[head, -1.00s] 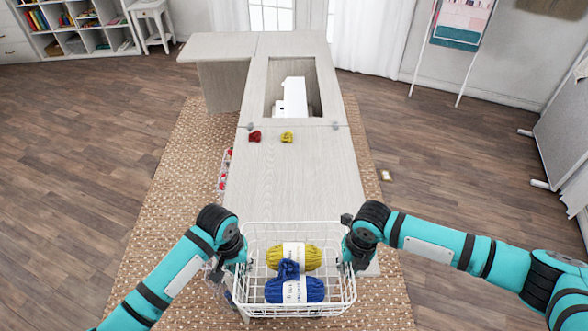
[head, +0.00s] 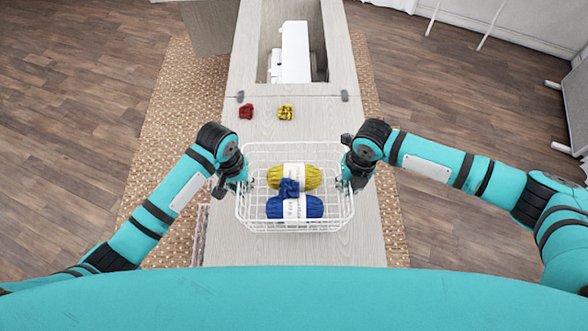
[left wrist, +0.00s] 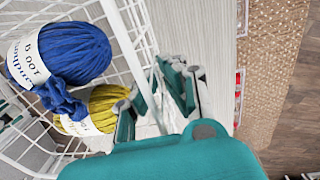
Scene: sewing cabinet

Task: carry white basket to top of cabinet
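The white wire basket (head: 246,215) is in the middle of the head view, over the near part of the pale cabinet top (head: 362,235). It looks level; I cannot tell whether its bottom touches the top. In the left wrist view the left gripper's fingers (left wrist: 156,98) sit on either side of the rim wire. The right fingertips are partly hidden.
A red bundle (head: 246,112) and a small yellow bundle (head: 286,112) lie on the top beyond the basket. Farther back, a white sewing machine (head: 296,50) sits in an opening. The top between the bundles and basket is clear.

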